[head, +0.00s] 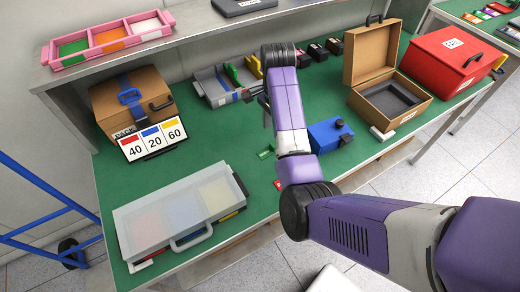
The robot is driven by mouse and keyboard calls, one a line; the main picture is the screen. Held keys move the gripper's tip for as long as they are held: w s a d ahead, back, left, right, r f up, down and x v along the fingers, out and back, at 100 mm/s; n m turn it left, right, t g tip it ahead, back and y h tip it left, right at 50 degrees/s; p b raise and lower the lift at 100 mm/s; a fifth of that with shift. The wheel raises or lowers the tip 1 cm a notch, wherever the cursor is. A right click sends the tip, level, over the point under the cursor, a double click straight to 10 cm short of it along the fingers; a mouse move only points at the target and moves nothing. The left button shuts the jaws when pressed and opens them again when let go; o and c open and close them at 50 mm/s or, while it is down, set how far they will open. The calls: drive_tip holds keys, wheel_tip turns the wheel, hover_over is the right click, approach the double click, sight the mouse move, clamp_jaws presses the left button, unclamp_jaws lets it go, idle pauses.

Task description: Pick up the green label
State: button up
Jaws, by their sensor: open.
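A small green label-like piece (265,153) lies on the green bench top, left of my forearm. It nearly blends with the surface, and I cannot read any marking on it. A small red piece (278,184) lies nearer, partly hidden by my arm. My gripper (266,122) shows only in part, left of my purple forearm and behind the green piece in the picture. It is open, and I see nothing held in it. It appears above the bench and apart from the green piece.
A lidded clear case (150,246) fills the front left. A cardboard box with a 40-20-60 card (153,139) stands behind it. A divided grey tray (213,98) is at the back, a blue block (325,137) right of my arm, an open brown case (366,57) farther right.

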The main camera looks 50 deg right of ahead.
sight(272, 145)
drive_tip(key=shift+a+f, duration=0.1)
drive_tip(key=shift+f, duration=0.3)
drive_tip(key=shift+f+p, duration=0.6)
drive_tip(key=shift+f, duration=2.95)
clamp_jaws()
